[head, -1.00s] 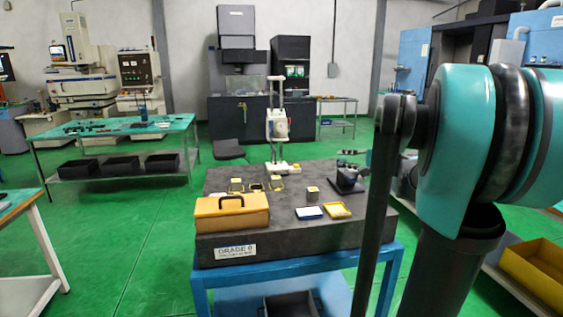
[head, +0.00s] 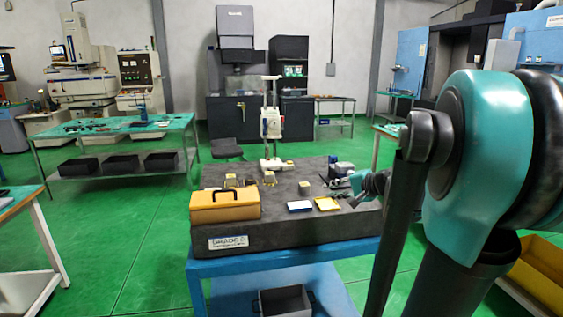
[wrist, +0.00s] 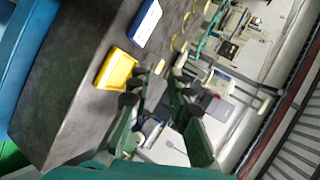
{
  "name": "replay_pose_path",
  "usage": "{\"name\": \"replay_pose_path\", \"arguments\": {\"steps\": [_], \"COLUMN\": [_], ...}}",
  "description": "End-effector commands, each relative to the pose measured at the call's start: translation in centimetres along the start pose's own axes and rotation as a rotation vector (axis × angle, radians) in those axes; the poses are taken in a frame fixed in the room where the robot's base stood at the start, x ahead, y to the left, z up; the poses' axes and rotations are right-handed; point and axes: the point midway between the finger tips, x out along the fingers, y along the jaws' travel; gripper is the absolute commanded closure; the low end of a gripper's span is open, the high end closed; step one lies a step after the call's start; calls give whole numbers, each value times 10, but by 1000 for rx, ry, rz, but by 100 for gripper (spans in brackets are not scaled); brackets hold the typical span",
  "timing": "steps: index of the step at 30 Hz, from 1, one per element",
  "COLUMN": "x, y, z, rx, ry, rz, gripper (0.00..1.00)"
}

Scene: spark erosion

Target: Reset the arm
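My arm fills the right side of the head view in teal and black. Its end, my gripper (head: 362,195), shows small past the dark link, at the right edge of the dark granite plate (head: 290,236). In the wrist view my gripper (wrist: 163,85) has its two dark green fingers apart, with nothing seen held between them. The yellow tray (wrist: 115,70) lies left of the fingers there, and the blue-and-white tray (wrist: 147,22) is above it.
On the plate stand an orange toolbox (head: 225,207), a white height stand (head: 271,125), small metal blocks (head: 304,188) and a dark device (head: 340,170) near my gripper. The plate rests on a blue stand (head: 290,262). Green floor (head: 120,235) is open to the left.

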Motion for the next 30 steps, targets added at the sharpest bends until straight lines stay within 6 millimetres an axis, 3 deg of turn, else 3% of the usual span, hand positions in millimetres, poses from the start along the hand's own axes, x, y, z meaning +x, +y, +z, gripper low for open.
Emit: {"name": "replay_pose_path", "arguments": {"steps": [5,8,12,16,21,30], "x": [5,1,-21,-47,-69,-74], "y": [55,103,180,232,265,271], "z": [52,88,132,151,157,157], "rx": [-158,-299,-533,-707,-831,-855], "ry": [-56,-101,-165,-204,-225,-228], "rz": [164,304,528,692,810,835], "gripper": [81,81,81,81,81,81]}}
